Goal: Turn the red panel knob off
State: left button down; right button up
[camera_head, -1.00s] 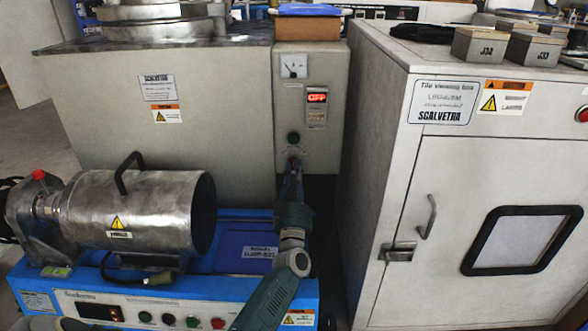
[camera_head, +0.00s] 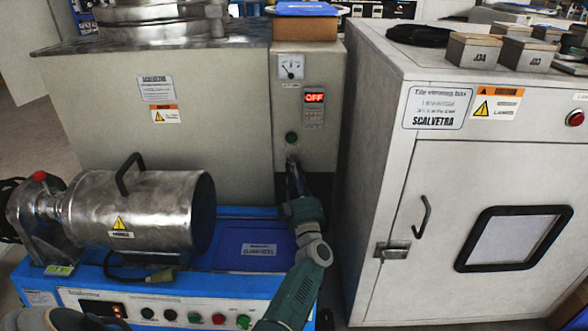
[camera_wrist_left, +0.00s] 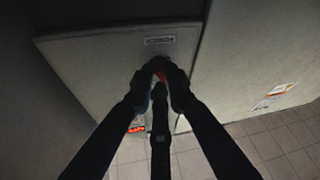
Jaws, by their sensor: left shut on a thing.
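The grey control panel (camera_head: 312,150) stands on the right of the large grey machine, with a dial gauge, a red display (camera_head: 314,98) reading OFF and a dark green button (camera_head: 292,138). My left gripper (camera_head: 291,163) reaches up to the panel just below the green button. In the left wrist view its fingers (camera_wrist_left: 160,78) are closed on the red knob (camera_wrist_left: 160,74), of which only a small red-orange bit shows between the fingertips. The knob's pointing direction is hidden.
A blue bench unit (camera_head: 180,289) with a steel drum (camera_head: 140,208) and a row of buttons is below left. A white tile viewing box (camera_head: 375,200) with a handled door stands close on the right. A narrow dark gap lies between the panel and the box.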

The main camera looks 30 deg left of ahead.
dwell(0.3)
pick_arm(q)
jog(key=c, duration=1.7)
grip_release()
